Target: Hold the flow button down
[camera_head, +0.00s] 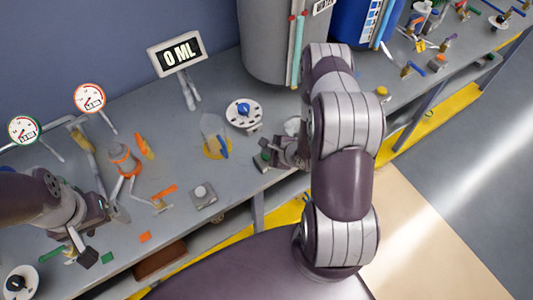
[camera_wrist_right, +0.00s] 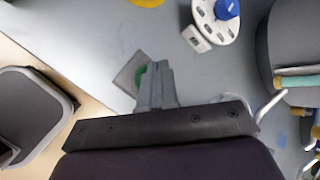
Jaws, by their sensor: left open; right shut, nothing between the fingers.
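A green button (camera_wrist_right: 141,76) on a small grey plate (camera_wrist_right: 126,78) shows in the right wrist view, partly hidden by my right gripper. The button is also in the head view (camera_head: 265,155), near the table's front edge. My right gripper (camera_head: 273,153) is shut and empty, with its fingertips (camera_wrist_right: 152,68) over or beside the button; I cannot tell whether they touch it or press it down. I see no label marking it as the flow button. My left gripper (camera_head: 102,236) is open and empty at the lower left. A display (camera_head: 180,51) reads 0 ML.
A white dial with a blue knob (camera_head: 244,111) stands behind the right gripper. A grey box with a pale button (camera_head: 203,193) lies to its left. A large grey tank (camera_head: 270,45) stands at the back. Gauges (camera_head: 90,97) and orange fittings (camera_head: 124,160) crowd the left side.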

